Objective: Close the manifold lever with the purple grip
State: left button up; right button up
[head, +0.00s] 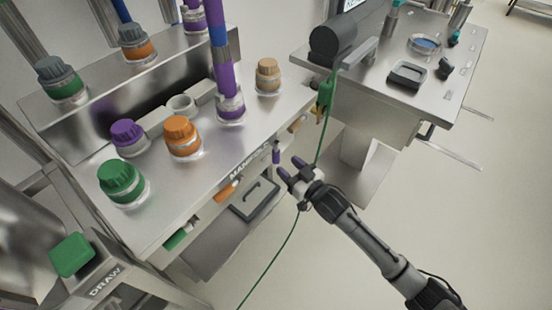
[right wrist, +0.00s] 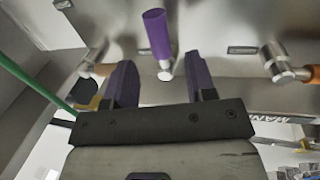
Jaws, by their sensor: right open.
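The manifold lever with the purple grip (head: 276,155) is on the front face of the steel manifold bench, under the lettering. In the right wrist view the purple grip (right wrist: 158,35) stands nearly upright in the picture, crosswise to the neighbouring grips. My right gripper (head: 290,171) is just in front of it and below it in the head view. It is open, and its two purple-grey fingers (right wrist: 160,78) are spread with the lever in view between and beyond them. I cannot tell whether they touch it. My left gripper is not in view.
Levers with orange (head: 226,190), green (head: 178,238) and tan (head: 297,124) grips line the same front. A green hose (head: 297,228) hangs close to my right gripper. A grey tray (head: 255,200) is below. A second steel table (head: 450,50) is beyond; open floor lies right.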

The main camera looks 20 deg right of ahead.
aim_at(279, 158)
jog(key=b+x, duration=0.2)
jog(key=x, duration=0.3)
jog(key=shift+w+a, duration=0.2)
jog(key=shift+w, duration=0.4)
grip_shut()
